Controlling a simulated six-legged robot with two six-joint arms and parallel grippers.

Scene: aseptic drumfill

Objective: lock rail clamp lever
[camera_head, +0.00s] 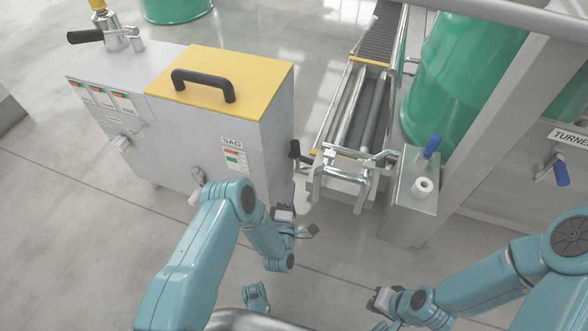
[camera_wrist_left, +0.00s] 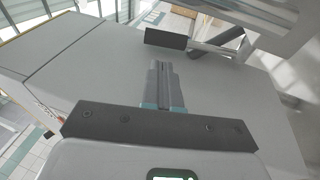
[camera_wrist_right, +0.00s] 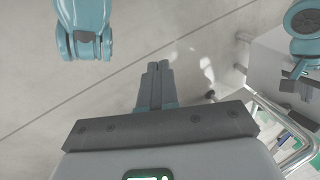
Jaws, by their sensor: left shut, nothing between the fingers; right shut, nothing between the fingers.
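The rail clamp lever (camera_head: 295,150), with a black grip, stands at the left of the near end of the roller rail. In the left wrist view its black grip (camera_wrist_left: 165,38) lies just beyond the fingertips, on a metal arm. My left gripper (camera_head: 289,188) is shut and empty, a little below the lever in the head view. It shows in the left wrist view (camera_wrist_left: 161,66) with a small gap to the grip; I see no contact. My right gripper (camera_head: 376,298) is shut and empty, low over the floor; its fingers show in the right wrist view (camera_wrist_right: 158,66).
The grey cabinet (camera_head: 180,120) with a yellow lid stands close on the left of my left gripper. The roller rail (camera_head: 346,110) runs away at the centre. A post with a blue-handled valve (camera_head: 431,147) and a green drum (camera_head: 455,75) stand right. The floor in front is clear.

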